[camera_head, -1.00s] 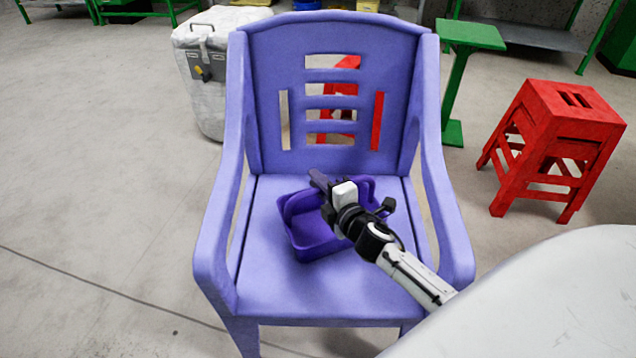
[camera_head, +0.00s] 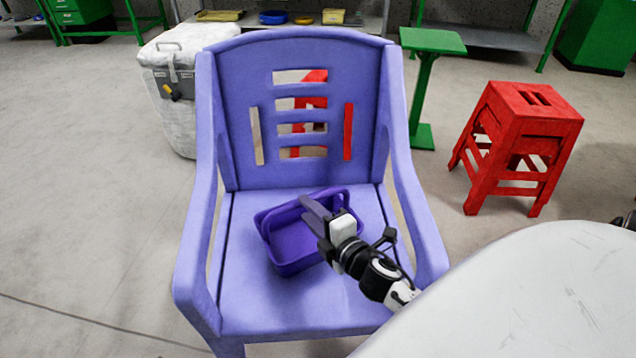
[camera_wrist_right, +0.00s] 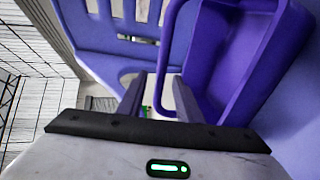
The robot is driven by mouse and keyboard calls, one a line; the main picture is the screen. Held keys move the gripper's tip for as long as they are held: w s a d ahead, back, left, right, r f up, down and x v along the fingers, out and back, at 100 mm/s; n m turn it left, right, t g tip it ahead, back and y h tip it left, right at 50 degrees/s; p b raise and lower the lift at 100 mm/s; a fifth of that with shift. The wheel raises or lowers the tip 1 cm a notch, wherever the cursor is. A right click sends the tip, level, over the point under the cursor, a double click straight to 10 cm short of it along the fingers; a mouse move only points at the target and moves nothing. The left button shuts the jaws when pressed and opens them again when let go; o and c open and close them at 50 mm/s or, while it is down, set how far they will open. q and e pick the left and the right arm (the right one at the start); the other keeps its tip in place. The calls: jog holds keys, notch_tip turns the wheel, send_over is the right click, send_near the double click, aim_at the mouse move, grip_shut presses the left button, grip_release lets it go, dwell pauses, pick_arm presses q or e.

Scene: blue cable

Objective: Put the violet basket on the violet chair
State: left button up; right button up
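The violet basket (camera_head: 292,252), an open tray with a loop handle, sits on the seat of the violet chair (camera_head: 290,48). It looks rotated on the seat, and its right part is partly hidden by my right gripper (camera_head: 318,214). In the right wrist view the two fingers of my right gripper (camera_wrist_right: 160,92) are apart. The basket's handle (camera_wrist_right: 168,45) shows at the gap between them, and I cannot tell whether it touches a finger. The basket's body (camera_wrist_right: 225,60) is to the right of the fingers. My left gripper is not in view.
A red stool (camera_head: 520,140) and a green stand (camera_head: 430,45) are right of the chair. A white cooler (camera_head: 172,95) is behind left. A pale rounded surface (camera_head: 510,300) fills the lower right. The floor at left is clear.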

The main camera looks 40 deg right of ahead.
jog(key=s+a+f+m+g+y, duration=0.2)
jog(key=s+a+f+m+g, duration=0.1)
jog(key=s+a+m, duration=0.4)
jog(key=s+a+f+m+g+y, duration=0.3)
jog(key=s+a+f+m, duration=0.2)
jog(key=s+a, duration=0.7)
jog(key=m, duration=0.2)
jog(key=shift+s+a+f+m+g, duration=0.2)
jog(key=shift+s+m+g, duration=0.1)
